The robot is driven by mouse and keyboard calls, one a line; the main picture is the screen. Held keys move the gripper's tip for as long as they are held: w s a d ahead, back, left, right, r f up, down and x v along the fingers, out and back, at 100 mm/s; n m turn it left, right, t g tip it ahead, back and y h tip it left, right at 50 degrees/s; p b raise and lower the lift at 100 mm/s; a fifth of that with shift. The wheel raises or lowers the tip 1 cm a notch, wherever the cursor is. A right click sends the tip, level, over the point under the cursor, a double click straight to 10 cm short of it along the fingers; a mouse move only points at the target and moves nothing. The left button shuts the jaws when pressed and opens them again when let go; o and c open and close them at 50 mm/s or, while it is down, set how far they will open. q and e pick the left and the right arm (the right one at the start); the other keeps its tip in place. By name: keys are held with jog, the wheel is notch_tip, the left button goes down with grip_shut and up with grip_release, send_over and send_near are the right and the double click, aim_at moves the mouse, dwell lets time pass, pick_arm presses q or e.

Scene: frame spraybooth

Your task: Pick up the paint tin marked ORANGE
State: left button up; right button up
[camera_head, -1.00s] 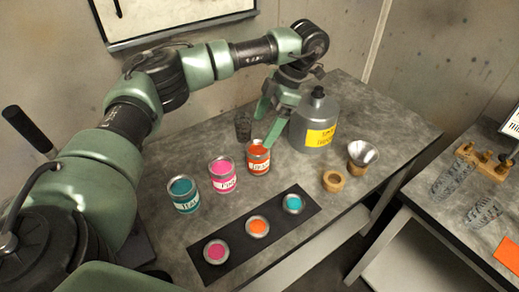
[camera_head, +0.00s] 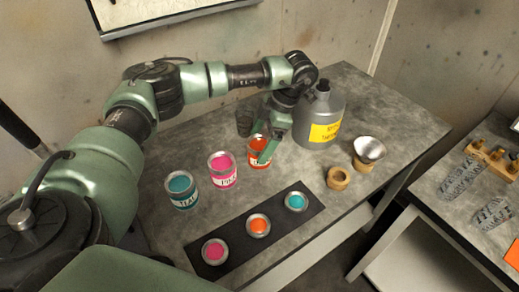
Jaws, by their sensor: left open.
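The orange paint tin (camera_head: 254,153) stands upright on the grey table, its label partly hidden by my gripper. My left gripper (camera_head: 262,152) is open, with its fingers down at the tin. One finger crosses the front right of the tin; the other is hard to make out behind it. I cannot tell whether the fingers touch the tin. A pink tin (camera_head: 222,170) stands to its left, and a teal tin (camera_head: 182,190) stands further left. My right gripper is out of view.
A grey can with a yellow label (camera_head: 319,118) stands close right of the gripper. A black strip (camera_head: 236,236) with small colour pots lies in front.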

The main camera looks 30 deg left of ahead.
pick_arm(q)
jog(key=shift+s+a+f, duration=0.1)
jog(key=shift+a+f, duration=0.1)
jog(key=shift+f, duration=0.25)
jog(key=shift+c, duration=0.2)
jog(key=c, duration=1.9)
jog(key=shift+o, duration=0.2)
jog(key=shift+r, duration=0.1)
